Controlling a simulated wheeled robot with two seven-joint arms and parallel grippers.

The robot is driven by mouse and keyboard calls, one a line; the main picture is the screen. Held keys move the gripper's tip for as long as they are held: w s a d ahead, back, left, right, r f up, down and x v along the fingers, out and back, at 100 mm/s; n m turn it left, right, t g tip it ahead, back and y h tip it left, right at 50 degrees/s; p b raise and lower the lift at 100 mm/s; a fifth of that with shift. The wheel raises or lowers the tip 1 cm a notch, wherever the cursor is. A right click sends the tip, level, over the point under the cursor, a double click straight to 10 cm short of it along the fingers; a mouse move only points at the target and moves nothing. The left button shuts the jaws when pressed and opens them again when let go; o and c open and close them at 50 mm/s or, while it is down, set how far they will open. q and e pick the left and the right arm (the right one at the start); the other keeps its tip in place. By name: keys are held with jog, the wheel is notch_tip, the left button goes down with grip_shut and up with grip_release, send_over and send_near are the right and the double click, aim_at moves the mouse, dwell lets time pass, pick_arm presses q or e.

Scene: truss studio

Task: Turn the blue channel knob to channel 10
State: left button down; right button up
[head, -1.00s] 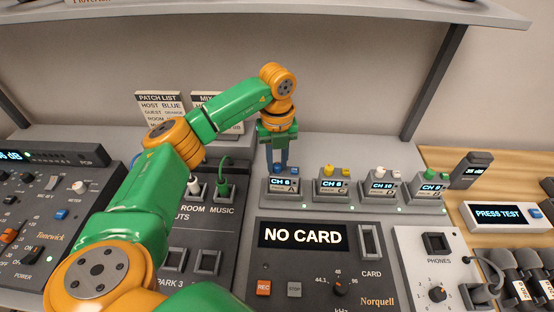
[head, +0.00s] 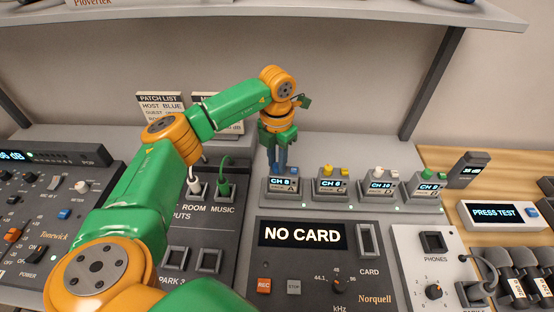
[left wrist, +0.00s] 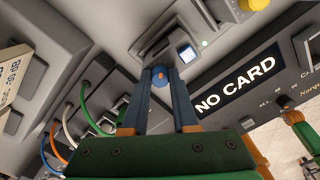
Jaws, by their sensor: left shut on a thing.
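My left gripper (head: 279,168) points down over the leftmost channel pack, marked A (head: 278,198). Its dark blue fingers are shut on the blue channel knob (left wrist: 159,77), which shows between the fingertips in the left wrist view. In the head view the fingers mostly hide this knob. The small display (head: 281,184) on pack A seems to read CH 8, though the digit is small.
Packs with yellow (head: 331,170), white (head: 379,171) and green (head: 428,173) knobs stand in a row close to the right. A recorder panel showing NO CARD (head: 303,235) lies in front. Plugged cables (head: 225,178) rise to the left.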

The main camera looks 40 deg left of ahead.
aim_at(277, 165)
pick_arm(q)
jog(key=m, duration=0.4)
jog(key=shift+m, duration=1.9)
jog(key=c, duration=0.9)
grip_release()
jog(key=shift+c, duration=0.2)
jog(key=shift+r, duration=0.1)
notch_tip(277, 165, up, 7)
jog(key=shift+b, duration=0.6)
